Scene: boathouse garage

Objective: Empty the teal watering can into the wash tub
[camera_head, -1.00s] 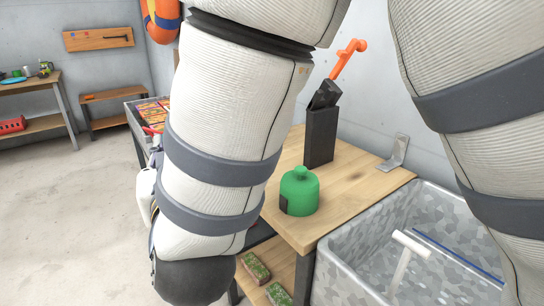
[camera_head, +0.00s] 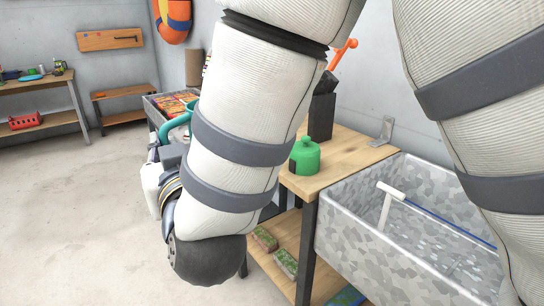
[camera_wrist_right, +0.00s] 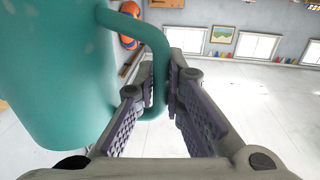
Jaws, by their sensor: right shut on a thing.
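The teal watering can (camera_wrist_right: 60,80) fills the left of the right wrist view, close to the camera. My right gripper (camera_wrist_right: 160,95) is shut on its curved handle. In the head view, only a teal curved part of the can (camera_head: 177,123) shows beside my arm, near the right gripper (camera_head: 172,153); my arm hides the rest. The can's spout and opening are not visible. The wash tub (camera_head: 345,222), a grey mottled metal trough, stands at the right, apart from the can. A white T-shaped piece and a blue line show inside it. My left gripper is not in view.
A wooden table (camera_head: 350,158) adjoins the tub, bearing a green bottle (camera_head: 305,157) and a black holder (camera_head: 321,115) with an orange-handled tool. Green-topped blocks (camera_head: 286,262) lie on its lower shelf. The floor (camera_head: 80,215) at left is clear.

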